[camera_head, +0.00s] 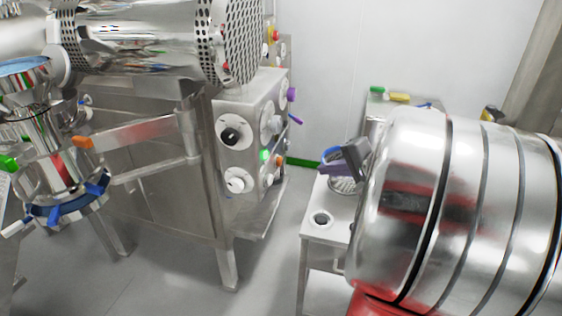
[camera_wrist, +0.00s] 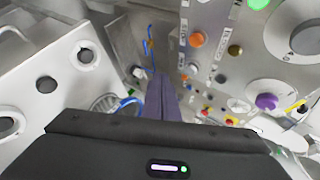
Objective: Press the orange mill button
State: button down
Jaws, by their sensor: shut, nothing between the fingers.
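An orange button (camera_wrist: 197,40) shows in the wrist view on the grey panel face, beside a dark brass-coloured button (camera_wrist: 235,50). In the head view a small orange spot (camera_head: 277,160) shows on the side of the control box, just right of a green button (camera_head: 265,155). My gripper (camera_wrist: 158,80) has its purple fingers together and empty, left of and apart from the orange button in the wrist view. In the head view my gripper (camera_head: 331,166) is right of the control box, with a clear gap.
A purple knob (camera_head: 291,94) sticks out of the control box. A red button (camera_wrist: 207,110) is further down the panel. Open floor lies between the machine and bench.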

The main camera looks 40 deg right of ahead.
jog(key=w+a, duration=0.5)
jog(key=w, duration=0.1)
jog(key=shift+w, duration=0.35)
jog(key=shift+w+a, duration=0.65)
dwell(3.1)
jog(key=shift+s+d, duration=0.6)
jog(key=shift+s, duration=0.15)
dwell(0.4)
jog(key=s+d, duration=0.1)
jog(key=s, duration=0.1)
jog(key=s+d, duration=0.2)
dwell(0.5)
jog(key=shift+s, duration=0.15)
dwell(0.7)
